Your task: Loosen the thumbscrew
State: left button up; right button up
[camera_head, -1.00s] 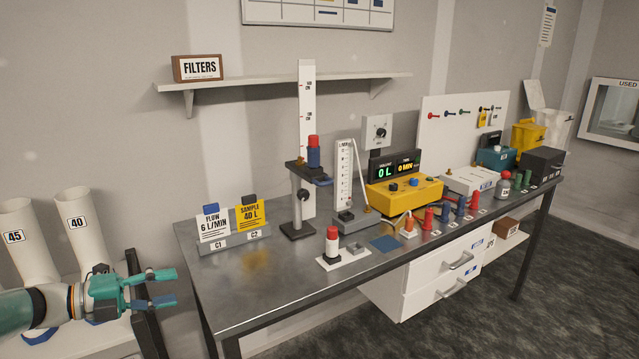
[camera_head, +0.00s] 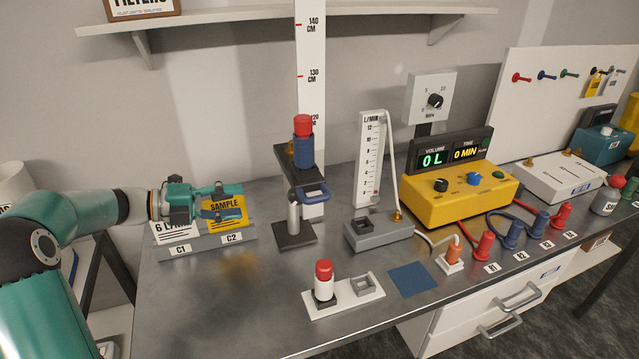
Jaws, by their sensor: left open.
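The stand (camera_head: 294,215) has a dark base, a pale post and a dark bracket holding a red-capped blue cartridge (camera_head: 303,148). My left gripper (camera_head: 238,201) is open and empty, pointing right, left of the stand and lower in the picture than the knob. It covers part of the two cards. My right gripper is not in view.
The card holder (camera_head: 208,244) stands left of the stand. A tall height scale (camera_head: 311,70) rises behind it. A flow meter (camera_head: 370,160) and a yellow meter box (camera_head: 460,197) are to the right. A red-topped cartridge on a white base (camera_head: 343,298) stands in front. The left front bench is clear.

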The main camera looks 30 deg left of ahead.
pick_arm(q)
jog(key=p+x, duration=0.3)
jog(key=x, duration=1.4)
jog(key=shift+p, duration=0.35)
jog(key=shift+r, duration=0.1)
jog(key=c, duration=0.8)
jog(key=shift+c, duration=0.7)
grip_shut()
